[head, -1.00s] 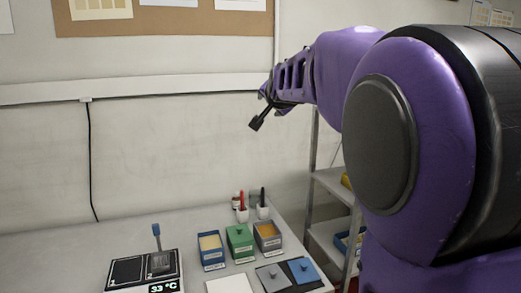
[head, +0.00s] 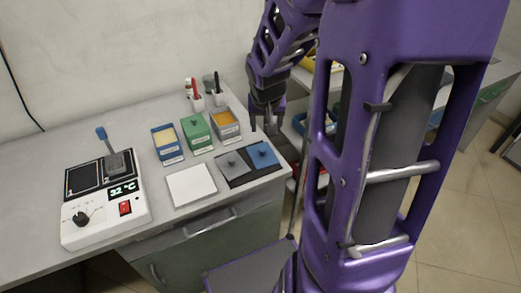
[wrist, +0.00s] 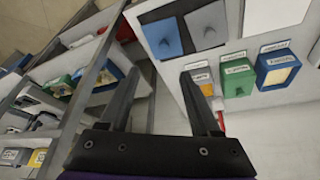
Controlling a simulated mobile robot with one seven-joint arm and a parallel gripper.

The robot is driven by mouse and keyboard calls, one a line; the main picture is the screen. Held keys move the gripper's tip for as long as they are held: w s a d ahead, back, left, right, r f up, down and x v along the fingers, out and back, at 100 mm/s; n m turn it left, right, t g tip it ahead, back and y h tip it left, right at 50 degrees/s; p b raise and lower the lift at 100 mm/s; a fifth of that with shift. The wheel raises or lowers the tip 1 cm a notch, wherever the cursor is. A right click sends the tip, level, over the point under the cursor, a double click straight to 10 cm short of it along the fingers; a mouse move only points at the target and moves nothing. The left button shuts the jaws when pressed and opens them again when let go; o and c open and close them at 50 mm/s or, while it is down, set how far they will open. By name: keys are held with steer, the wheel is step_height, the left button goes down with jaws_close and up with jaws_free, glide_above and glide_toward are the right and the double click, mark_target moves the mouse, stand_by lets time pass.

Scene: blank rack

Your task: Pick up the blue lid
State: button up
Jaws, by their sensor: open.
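The blue lid (head: 262,154) lies flat on a dark mat near the right end of the table, with a small knob on top. It also shows in the wrist view (wrist: 163,38), at the upper middle. A grey lid (head: 233,164) lies just left of it. My gripper (head: 266,122) is open and empty, above and behind the blue lid near the table's right edge. In the wrist view the gripper's two fingers (wrist: 158,95) are apart, with the blue lid beyond them and not between them.
A white pad (head: 191,185) and a heating device (head: 104,200) lie left. Pen cups (head: 218,98) stand behind. Shelves (wrist: 85,60) are beside the table.

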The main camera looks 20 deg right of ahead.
steer(key=b, duration=0.3)
glide_toward(262, 150)
steer(key=f, duration=0.1)
steer(key=d+f, duration=0.1)
steer(key=shift+w+f, duration=0.15)
steer(key=shift+f, duration=0.25)
steer(key=shift+w+a+b+x, duration=0.2)
steer(key=shift+b+x, duration=0.3)
steer(key=shift+x, duration=1.05)
steer(key=shift+w+a+b+x, duration=0.15)
steer(key=shift+b+x, duration=0.35)
steer(key=shift+x, duration=1)
steer(key=shift+d+r, duration=0.1)
steer(key=shift+r, duration=0.05)
jaws_close()
